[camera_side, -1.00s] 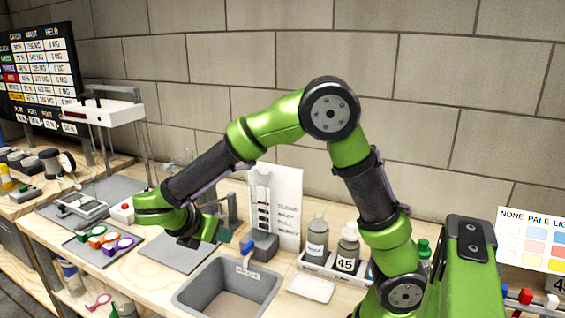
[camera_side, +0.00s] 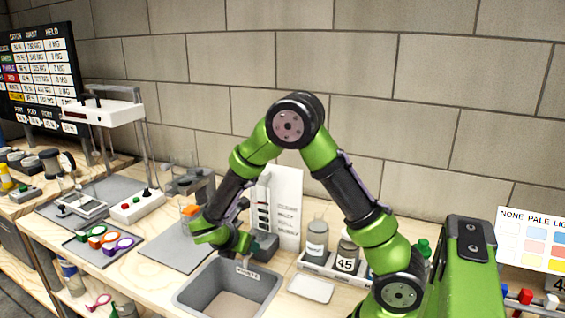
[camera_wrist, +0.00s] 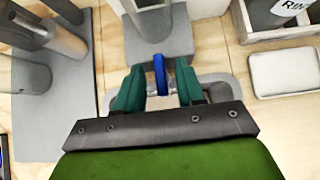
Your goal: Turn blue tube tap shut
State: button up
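The blue tap handle (camera_wrist: 160,75) shows in the wrist view between my two teal fingertips. It points along the picture's vertical, at the near end of a grey block (camera_wrist: 160,38). My gripper (camera_wrist: 160,88) is open, with a small gap on each side of the handle. In the side view my gripper (camera_side: 240,243) is low, just left of the grey block (camera_side: 265,245) at the foot of the clarity tube, and it hides the blue handle there. The tube stands in front of a white card (camera_side: 287,203) with printed words.
A grey sink (camera_side: 185,300) lies just below my gripper. A white dish (camera_side: 312,288) and a rack with bottles (camera_side: 317,240) stand to the right. A grey mat (camera_side: 165,255) and a box with red and green buttons (camera_side: 137,205) lie to the left.

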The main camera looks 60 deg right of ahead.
jog(key=shift+c, duration=0.4)
grip_shut()
jog(key=shift+m, duration=0.3)
jog(key=m+g+y, duration=0.1)
jog(key=m+g, duration=0.1)
jog(key=m, duration=0.1)
jog(key=m+g+y, duration=0.2)
jog(key=m+g, duration=0.1)
jog(key=m, duration=0.1)
jog(key=w+m+g+y, duration=0.1)
jog(key=m+g, duration=0.1)
jog(key=m, duration=0.2)
jog(key=shift+d+g, duration=0.3)
jog(key=shift+g, duration=0.1)
jog(key=shift+m+y, duration=0.3)
jog(key=shift+o, duration=0.4)
grip_release()
